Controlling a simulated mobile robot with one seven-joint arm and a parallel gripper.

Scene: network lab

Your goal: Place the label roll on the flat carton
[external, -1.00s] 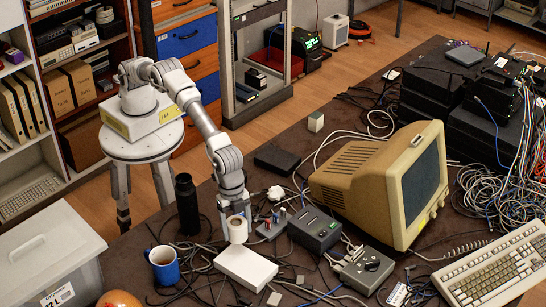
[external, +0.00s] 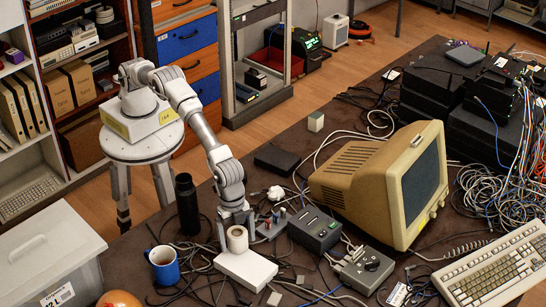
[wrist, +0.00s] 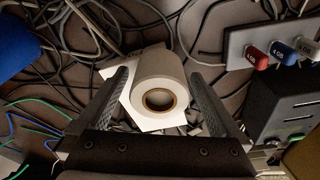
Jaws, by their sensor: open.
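The label roll (external: 237,240) is a white roll with a brown-rimmed core. It appears to rest on the far left part of the flat carton (external: 250,270), a low white box on the table. In the wrist view the roll (wrist: 160,75) sits between the two fingers of my gripper (wrist: 163,98), with a gap on each side. The fingers are open around it. White carton surface (wrist: 150,122) shows below and beside the roll; the roll hides part of it. In the external view my gripper (external: 236,222) is right at the roll.
A blue mug (external: 163,266) and a black bottle (external: 187,205) stand left of my gripper. A dark switch box (external: 314,230) and a grey box with a knob (external: 363,268) are to the right, before a beige monitor (external: 370,190). Loose cables cover much of the table.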

